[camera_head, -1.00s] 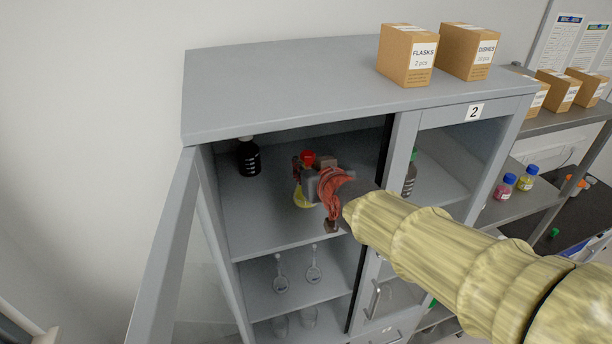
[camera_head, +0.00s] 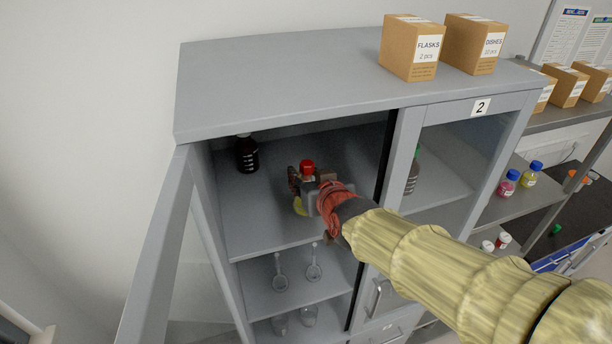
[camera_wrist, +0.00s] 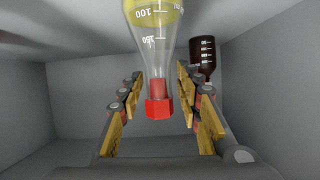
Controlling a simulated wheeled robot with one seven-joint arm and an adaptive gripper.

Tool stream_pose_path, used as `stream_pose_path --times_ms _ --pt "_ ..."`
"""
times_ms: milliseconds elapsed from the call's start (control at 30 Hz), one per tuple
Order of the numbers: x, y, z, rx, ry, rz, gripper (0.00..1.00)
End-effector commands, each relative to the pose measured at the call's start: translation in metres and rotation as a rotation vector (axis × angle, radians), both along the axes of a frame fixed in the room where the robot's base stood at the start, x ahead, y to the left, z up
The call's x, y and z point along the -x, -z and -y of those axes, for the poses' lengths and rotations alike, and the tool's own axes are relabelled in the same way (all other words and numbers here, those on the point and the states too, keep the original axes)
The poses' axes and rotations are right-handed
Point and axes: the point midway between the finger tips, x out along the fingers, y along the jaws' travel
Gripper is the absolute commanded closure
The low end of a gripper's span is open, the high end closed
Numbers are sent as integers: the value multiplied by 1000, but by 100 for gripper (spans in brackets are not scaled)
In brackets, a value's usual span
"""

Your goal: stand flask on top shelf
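The flask (camera_head: 300,208) is conical clear glass with a red cap and yellow liquid. It is upright inside the open left compartment of the grey cabinet, over the top shelf (camera_head: 255,220). My gripper (camera_head: 304,192) reaches in from the right and has its fingers on both sides of the flask, hiding much of it.
A dark brown bottle (camera_head: 246,155) stands at the back left of the shelf. The cabinet's left door (camera_head: 165,245) is open. A black-edged divider (camera_head: 386,160) is close to my arm on the right. Glassware (camera_head: 313,271) stands on the shelf below. The shelf's left part is free.

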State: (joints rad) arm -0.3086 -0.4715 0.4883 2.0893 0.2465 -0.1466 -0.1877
Motion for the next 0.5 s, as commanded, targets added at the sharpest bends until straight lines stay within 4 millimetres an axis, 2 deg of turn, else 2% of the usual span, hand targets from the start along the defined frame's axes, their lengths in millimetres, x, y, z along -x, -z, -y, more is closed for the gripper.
stream_pose_path --times_ms 433,500 --pt "0 -6 0 0 0 0 62" --pt "9 -10 2 -2 1 4 62"
